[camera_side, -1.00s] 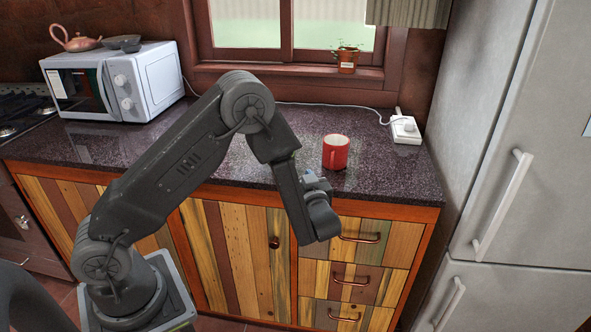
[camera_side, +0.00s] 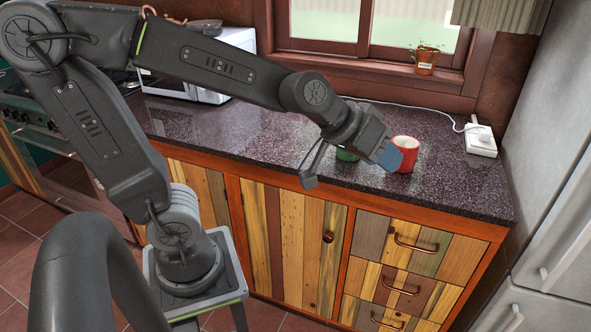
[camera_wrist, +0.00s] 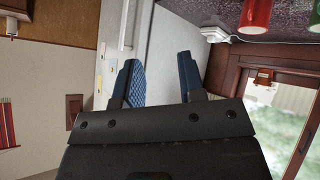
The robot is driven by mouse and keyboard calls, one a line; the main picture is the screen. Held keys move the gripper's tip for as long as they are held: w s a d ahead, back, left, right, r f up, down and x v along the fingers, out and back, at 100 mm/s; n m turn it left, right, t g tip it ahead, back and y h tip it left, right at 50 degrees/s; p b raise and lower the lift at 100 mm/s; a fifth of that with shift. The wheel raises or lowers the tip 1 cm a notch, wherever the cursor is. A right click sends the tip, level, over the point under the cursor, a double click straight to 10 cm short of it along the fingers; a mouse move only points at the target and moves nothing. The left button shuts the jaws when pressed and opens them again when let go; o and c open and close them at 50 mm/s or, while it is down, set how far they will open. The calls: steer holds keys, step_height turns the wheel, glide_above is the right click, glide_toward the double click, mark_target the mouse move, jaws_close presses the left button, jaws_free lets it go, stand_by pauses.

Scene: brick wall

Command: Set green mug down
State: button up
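The green mug (camera_side: 346,156) is on the dark countertop, mostly hidden behind my gripper in the side view. Part of it also shows at the top right edge of the wrist view (camera_wrist: 315,14). The red mug (camera_side: 405,153) stands to its right on the counter and also appears in the wrist view (camera_wrist: 257,13).
A white socket box (camera_side: 480,140) with a cord is at the counter's right end, near the fridge (camera_side: 560,170). A potted plant (camera_side: 426,62) stands on the windowsill. A microwave (camera_side: 240,45) is at the back left, partly behind my arm. The counter (camera_side: 250,135) left of the mugs is clear.

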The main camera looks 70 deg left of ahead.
steer(key=s+a+f+m+g+y, duration=0.1)
steer(key=s+g, duration=0.1)
steer(key=s, duration=0.5)
steer(key=s+a+f+m+g+y, duration=0.1)
steer(key=s+a, duration=0.1)
steer(key=s, duration=0.4)
steer(key=shift+s+a+g, duration=0.3)
steer(key=shift+s+g, duration=0.05)
steer(key=shift+g, duration=0.05)
